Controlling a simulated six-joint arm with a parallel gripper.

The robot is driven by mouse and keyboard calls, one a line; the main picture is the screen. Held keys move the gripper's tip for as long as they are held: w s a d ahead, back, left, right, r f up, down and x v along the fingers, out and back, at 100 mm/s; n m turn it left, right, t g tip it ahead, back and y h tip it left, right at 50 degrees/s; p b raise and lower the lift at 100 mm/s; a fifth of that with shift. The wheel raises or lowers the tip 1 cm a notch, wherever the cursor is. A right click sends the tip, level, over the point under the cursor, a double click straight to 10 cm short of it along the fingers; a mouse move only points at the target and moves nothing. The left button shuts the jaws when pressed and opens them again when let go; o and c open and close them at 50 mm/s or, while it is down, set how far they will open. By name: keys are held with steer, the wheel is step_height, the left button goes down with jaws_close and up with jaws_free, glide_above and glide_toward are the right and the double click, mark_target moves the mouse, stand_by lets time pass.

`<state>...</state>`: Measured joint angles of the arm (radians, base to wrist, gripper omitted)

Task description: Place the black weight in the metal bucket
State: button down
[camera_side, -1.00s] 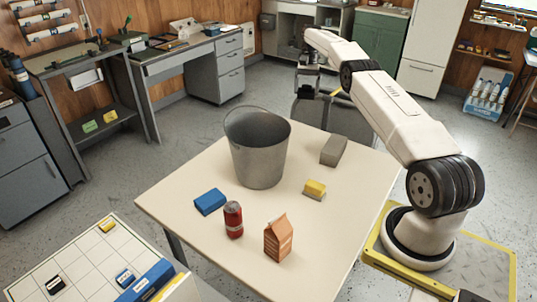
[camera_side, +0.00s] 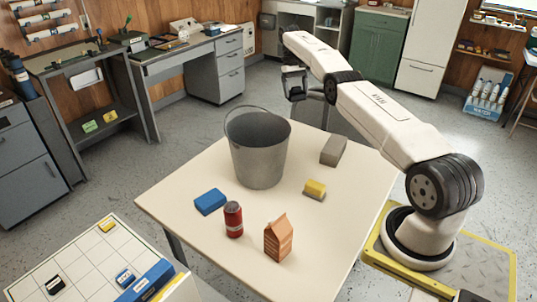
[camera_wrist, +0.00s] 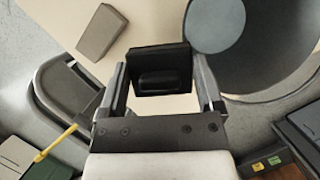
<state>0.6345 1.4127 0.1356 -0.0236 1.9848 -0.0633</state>
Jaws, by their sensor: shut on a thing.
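The metal bucket (camera_side: 258,155) stands upright on the cream table, with its thin handle raised at the rim. It also shows at the upper right of the wrist view (camera_wrist: 275,45), its inside partly visible. My gripper (camera_side: 295,97) is raised beyond the bucket, up and slightly right of it in the side view. In the wrist view, my gripper (camera_wrist: 160,82) is shut on the black weight (camera_wrist: 158,58), a dark block with a rounded bar on its face. The weight is beside the bucket's opening there. In the side view it is hard to tell from the dark fingers.
The table (camera_side: 180,208) also holds a grey block (camera_side: 333,150), a yellow sponge (camera_side: 315,188), a blue block (camera_side: 210,201), a red can (camera_side: 233,220) and an orange carton (camera_side: 278,240). A dark chair (camera_side: 345,122) stands behind the table. A gridded side table (camera_side: 85,265) is at lower left.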

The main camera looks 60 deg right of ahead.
steer(key=n, duration=0.1)
steer(key=w+a+n+h, duration=0.1)
steer(key=a+n, duration=0.1)
steer(key=n, duration=0.1)
steer(key=shift+w+a+r+g+h, duration=0.2)
steer(key=shift+w+g+h, duration=0.1)
steer(key=shift+g, duration=0.1)
steer(key=w+a+n+t+h, duration=0.4)
steer(key=a+n, duration=0.5)
steer(key=n, duration=0.7)
steer(key=shift+g+h, duration=0.4)
steer(key=shift+g, duration=0.2)
steer(key=f, duration=1.5)
steer(key=w+f, duration=0.1)
steer(key=f, duration=0.7)
steer(key=shift+d+f, duration=0.15)
steer(key=shift+f, duration=0.1)
steer(key=shift+f, duration=0.1)
steer(key=shift+f, duration=1.95)
steer(key=shift+f, duration=0.1)
jaws_free()
steer(key=shift+f, duration=0.1)
